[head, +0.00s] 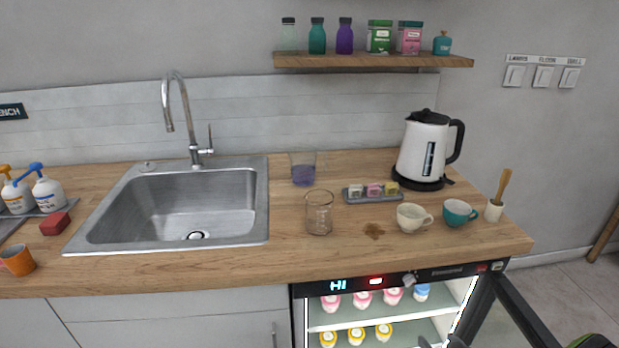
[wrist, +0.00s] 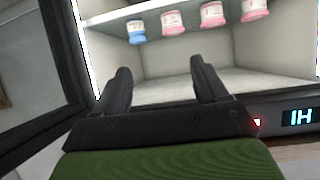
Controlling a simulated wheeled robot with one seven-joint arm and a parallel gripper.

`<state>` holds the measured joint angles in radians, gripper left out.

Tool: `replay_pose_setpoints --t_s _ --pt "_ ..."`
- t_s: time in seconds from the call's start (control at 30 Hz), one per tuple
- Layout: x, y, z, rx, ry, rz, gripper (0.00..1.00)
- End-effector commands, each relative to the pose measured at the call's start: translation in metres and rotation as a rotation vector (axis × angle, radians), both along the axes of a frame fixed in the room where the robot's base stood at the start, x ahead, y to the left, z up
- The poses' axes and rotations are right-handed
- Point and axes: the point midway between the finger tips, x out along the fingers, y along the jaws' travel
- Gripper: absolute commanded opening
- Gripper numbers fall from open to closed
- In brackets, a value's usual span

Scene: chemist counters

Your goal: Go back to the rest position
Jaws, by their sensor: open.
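My gripper (wrist: 160,80) is open in the wrist view, with its two dark fingers apart and nothing between them. It is at the opening of a small lit cabinet (wrist: 250,85) under the counter. The wrist picture is upside down, so the bottles appear to hang from their shelf. Pink-capped bottles (wrist: 212,15) and a blue-capped bottle (wrist: 136,32) are beyond the fingers, apart from them. In the head view, dark tips that seem to be my gripper's show at the bottom edge, in front of the cabinet's lower right; most of my arm is out of frame.
The cabinet's glass door (head: 525,325) stands open on the right, close to my arm; its dark frame (wrist: 68,50) is at the left in the wrist view. Yellow-capped bottles (head: 356,336) stand on a lower shelf. The counter (head: 270,265) above carries a kettle (head: 425,150) and cups.

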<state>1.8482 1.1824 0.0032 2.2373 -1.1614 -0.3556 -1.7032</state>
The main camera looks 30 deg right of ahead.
Motion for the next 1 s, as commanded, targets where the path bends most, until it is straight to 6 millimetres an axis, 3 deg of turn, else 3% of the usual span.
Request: replay_pose_setpoints --t_s 0.17,0.37,0.57,0.67,0.77,0.83,0.9,1.0 --pt "0.035 0.016 0.022 0.018 0.024 0.133 0.73" --pt "0.090 0.056 0.058 0.061 0.092 0.349 0.73" --pt "0.141 0.129 0.105 0.114 0.241 0.587 0.73" --pt "0.158 0.180 0.135 0.131 0.358 0.691 0.73" --pt "0.161 0.238 0.170 0.128 0.491 0.755 0.73" --pt "0.152 0.275 0.193 0.117 0.570 0.763 0.73" --pt "0.138 0.307 0.215 0.103 0.626 0.745 0.73" --pt "0.112 0.340 0.240 0.090 0.662 0.700 0.73"
